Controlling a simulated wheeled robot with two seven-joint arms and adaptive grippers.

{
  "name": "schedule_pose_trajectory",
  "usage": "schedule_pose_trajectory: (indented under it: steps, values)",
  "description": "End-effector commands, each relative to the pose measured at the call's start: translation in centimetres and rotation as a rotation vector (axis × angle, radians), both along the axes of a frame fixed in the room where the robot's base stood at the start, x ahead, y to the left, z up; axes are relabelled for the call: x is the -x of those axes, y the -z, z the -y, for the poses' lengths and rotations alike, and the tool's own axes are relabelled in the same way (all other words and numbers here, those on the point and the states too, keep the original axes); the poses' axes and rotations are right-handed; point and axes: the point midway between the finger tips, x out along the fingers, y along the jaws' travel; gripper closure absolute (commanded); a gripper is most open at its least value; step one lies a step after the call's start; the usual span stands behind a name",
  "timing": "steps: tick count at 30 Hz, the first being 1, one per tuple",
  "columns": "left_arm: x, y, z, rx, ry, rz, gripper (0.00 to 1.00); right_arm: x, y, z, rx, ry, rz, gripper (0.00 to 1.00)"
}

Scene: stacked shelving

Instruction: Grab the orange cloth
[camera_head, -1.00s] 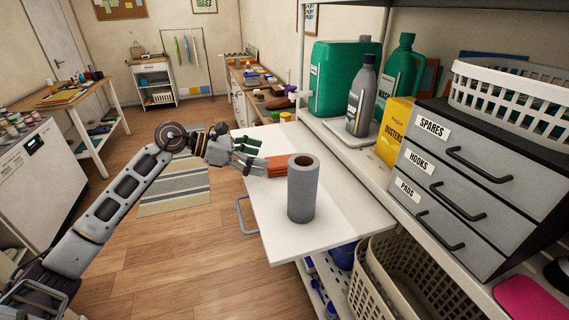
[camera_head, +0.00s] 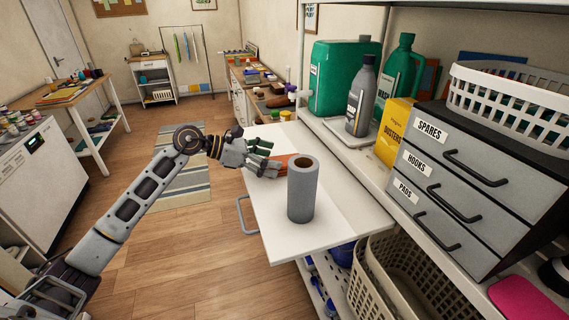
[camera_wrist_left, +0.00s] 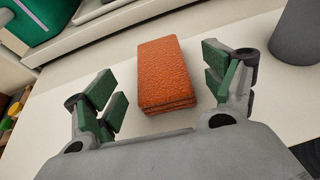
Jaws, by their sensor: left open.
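The orange cloth (camera_wrist_left: 163,74) is a folded, textured stack lying flat on the white pull-out board. In the left wrist view it lies between and just ahead of the spread fingers of my left gripper (camera_wrist_left: 160,95), with a gap on both sides. The gripper is open and empty. In the head view the left gripper (camera_head: 270,158) is over the board, and the cloth (camera_head: 288,160) shows only in part, hidden by the fingers and the grey roll. My right gripper is not in view.
The grey roll (camera_head: 302,190) stands upright on the white board (camera_head: 340,225), close to the cloth on the right. It also shows in the left wrist view (camera_wrist_left: 298,35). Behind are a green canister (camera_head: 340,80), a grey bottle (camera_head: 361,100) and a drawer unit (camera_head: 455,190). The board's front is clear.

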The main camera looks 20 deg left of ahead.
Motion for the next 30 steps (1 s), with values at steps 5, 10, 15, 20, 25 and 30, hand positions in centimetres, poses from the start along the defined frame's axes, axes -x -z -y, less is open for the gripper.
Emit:
schedule_pose_trajectory:
  steps: [5,10,15,20,25,30]
  values:
    - [-0.8,0.3,1.3,0.002,0.001,0.000,0.16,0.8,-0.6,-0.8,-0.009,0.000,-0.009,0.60]
    - [-1.2,0.8,2.2,0.001,0.000,0.000,0.16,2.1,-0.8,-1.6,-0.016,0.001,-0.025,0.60]
    - [-1.4,1.0,2.3,0.000,0.000,0.000,0.16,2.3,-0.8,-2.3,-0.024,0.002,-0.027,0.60]
    - [-1.3,1.0,2.3,0.000,0.000,0.000,0.16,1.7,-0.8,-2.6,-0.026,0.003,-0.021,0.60]
    - [-1.3,1.0,2.3,0.000,0.000,0.000,0.16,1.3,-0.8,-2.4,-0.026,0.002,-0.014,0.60]
    - [-1.3,1.0,2.3,0.000,0.000,0.000,0.31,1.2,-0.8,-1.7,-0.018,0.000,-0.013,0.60]
